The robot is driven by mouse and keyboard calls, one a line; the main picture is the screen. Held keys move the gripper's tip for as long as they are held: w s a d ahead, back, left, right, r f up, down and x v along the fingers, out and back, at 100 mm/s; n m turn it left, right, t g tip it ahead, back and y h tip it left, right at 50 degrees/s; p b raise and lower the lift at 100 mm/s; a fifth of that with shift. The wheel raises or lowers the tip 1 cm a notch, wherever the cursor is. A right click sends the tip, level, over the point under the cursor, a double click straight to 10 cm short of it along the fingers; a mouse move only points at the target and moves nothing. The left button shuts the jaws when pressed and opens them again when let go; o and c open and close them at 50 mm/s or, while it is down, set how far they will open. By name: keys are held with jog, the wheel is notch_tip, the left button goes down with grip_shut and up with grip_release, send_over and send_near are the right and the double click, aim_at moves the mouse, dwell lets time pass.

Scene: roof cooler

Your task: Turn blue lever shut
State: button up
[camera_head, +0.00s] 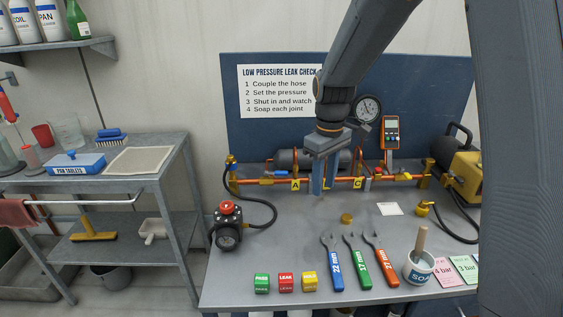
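An orange-brown pipe run with brass fittings (398,177) crosses the back of the grey bench, with yellow tags A and C on it. My gripper (324,190) points down in front of the middle of the pipe, between the tags. Its two bluish fingers stand slightly apart, with nothing visible held. They and the palm hide that part of the pipe, and contact cannot be told.
A red-topped regulator with gauge (228,228) stands at the bench's left. Along the front are coloured blocks (286,282), several wrenches (358,262) and a soap pot (418,266). A brass cap (347,218) lies below my gripper. A yellow machine (464,176) stands at right.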

aim_at(276, 174)
jog(key=w+a+n+p, duration=0.1)
jog(key=w+a+n, duration=0.2)
jog(key=w, duration=0.2)
jog(key=w+a+r+n+p, duration=0.1)
jog(key=w+a+n, duration=0.2)
jog(key=w, duration=0.3)
jog(key=w+a+n, duration=0.3)
jog(key=w+a, duration=0.1)
jog(key=w, duration=0.2)
jog(key=shift+w+a+r+p, duration=0.2)
jog(key=shift+a+r+p, duration=0.1)
jog(key=shift+p, duration=0.1)
notch_tip(276, 174, down, 7)
jog(key=shift+f+p, duration=0.2)
jog(key=shift+p, duration=0.95)
jog(key=shift+c, duration=0.5)
grip_shut()
